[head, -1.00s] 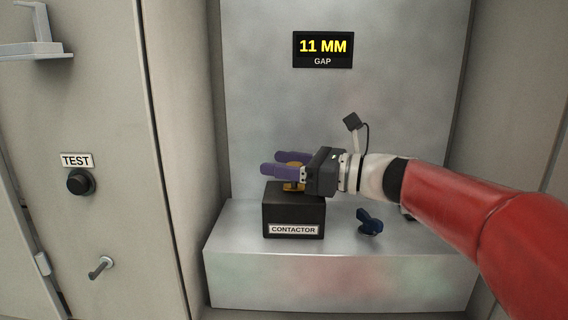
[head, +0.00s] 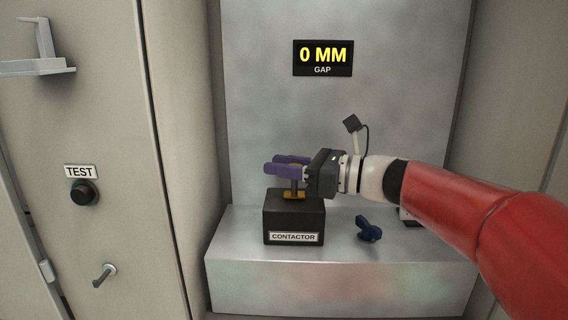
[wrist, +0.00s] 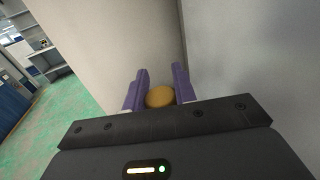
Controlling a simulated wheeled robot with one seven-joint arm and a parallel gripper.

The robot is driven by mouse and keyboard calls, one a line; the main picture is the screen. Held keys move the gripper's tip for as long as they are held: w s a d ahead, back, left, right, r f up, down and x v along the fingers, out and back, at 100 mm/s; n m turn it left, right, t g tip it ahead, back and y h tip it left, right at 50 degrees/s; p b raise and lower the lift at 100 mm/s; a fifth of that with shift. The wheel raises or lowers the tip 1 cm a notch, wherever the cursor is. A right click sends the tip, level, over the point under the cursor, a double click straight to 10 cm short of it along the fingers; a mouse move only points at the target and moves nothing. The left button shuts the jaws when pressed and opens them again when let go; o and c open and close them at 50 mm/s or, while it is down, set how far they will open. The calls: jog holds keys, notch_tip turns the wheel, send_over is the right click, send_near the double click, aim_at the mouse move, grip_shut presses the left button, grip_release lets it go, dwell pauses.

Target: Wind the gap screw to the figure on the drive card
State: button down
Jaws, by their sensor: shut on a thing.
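My gripper (head: 288,165) has its two purple fingers shut on a round brass knob (wrist: 160,97), which shows between them in the wrist view. The fingers mostly hide the knob in the head view. Below them a dark stem (head: 294,187) stands on a brass piece (head: 294,195) on top of the black box marked CONTACTOR (head: 293,221). A black display (head: 322,58) on the back panel reads "0 MM" over "GAP". I cannot make out a drive card, and I cannot tell which part is the gap screw.
A dark blue handle-like piece (head: 369,229) lies on the metal ledge (head: 330,280) right of the box. A pale object beyond it is partly hidden by my arm. On the left cabinet are a black TEST knob (head: 83,192), a small lever (head: 104,275) and a bracket shelf (head: 37,66).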

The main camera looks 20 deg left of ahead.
jog(key=shift+r, duration=0.25)
jog(key=c, duration=1.1)
grip_release()
jog(key=shift+d, duration=0.1)
jog(key=d, duration=0.7)
jog(key=shift+s+d, duration=0.3)
jog(key=shift+d, duration=0.05)
